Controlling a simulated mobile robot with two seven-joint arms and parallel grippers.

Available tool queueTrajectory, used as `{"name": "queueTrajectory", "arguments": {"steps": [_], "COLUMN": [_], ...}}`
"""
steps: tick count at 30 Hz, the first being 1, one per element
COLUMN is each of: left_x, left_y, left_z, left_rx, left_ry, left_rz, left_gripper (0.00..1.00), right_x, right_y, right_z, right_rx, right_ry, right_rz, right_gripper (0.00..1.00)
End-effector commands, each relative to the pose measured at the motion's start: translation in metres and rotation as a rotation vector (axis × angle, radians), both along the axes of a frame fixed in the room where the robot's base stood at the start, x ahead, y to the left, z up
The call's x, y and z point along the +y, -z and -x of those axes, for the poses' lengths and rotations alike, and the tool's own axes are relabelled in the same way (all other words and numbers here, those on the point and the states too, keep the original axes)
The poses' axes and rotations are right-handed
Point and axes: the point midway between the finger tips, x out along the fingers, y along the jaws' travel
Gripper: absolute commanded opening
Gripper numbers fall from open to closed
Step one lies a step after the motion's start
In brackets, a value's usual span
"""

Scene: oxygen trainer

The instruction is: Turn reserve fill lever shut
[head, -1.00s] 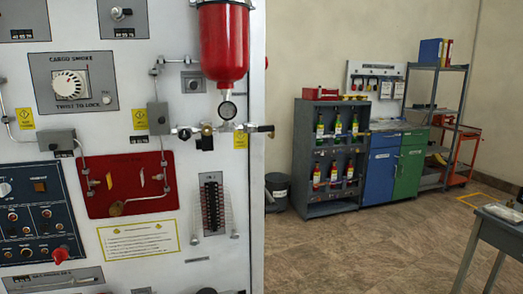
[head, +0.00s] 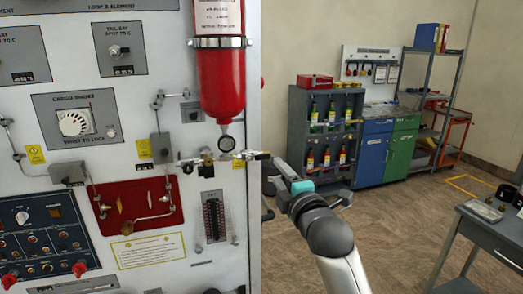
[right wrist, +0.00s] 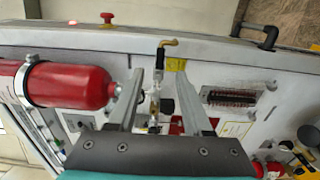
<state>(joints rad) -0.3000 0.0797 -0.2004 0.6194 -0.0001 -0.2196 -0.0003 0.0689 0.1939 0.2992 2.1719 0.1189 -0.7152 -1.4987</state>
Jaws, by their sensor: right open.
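A small fill valve (head: 207,159) of brass fittings sits below the red cylinder (head: 221,82) on the white panel. Its lever (head: 262,156) sticks out sideways at the panel's right edge. My left gripper is not in view.
A red plate (head: 136,207) with small levers lies lower left. A black ribbed strip (right wrist: 235,95) is close to the right finger in the wrist view. A grey table (head: 490,228) stands at the right; floor between is clear.

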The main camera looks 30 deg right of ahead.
Motion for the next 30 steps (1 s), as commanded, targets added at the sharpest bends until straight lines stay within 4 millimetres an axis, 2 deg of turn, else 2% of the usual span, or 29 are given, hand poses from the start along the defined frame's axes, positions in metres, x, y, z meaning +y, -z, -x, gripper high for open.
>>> {"name": "queueTrajectory", "arguments": {"steps": [18,24,30], "left_x": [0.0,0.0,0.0], "left_y": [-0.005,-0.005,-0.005], "left_z": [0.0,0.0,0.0], "left_rx": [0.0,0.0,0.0], "left_ry": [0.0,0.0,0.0], "left_rz": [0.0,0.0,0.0], "left_gripper": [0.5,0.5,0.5], "right_x": [-0.02,-0.026,-0.03], "right_y": [0.0,0.0,0.0], "right_z": [-0.088,-0.111,-0.127], "right_rx": [0.0,0.0,0.0], "right_ry": [-0.002,-0.002,-0.002], "right_rz": [-0.005,-0.005,-0.004], "right_gripper": [0.5,0.5,0.5]}}
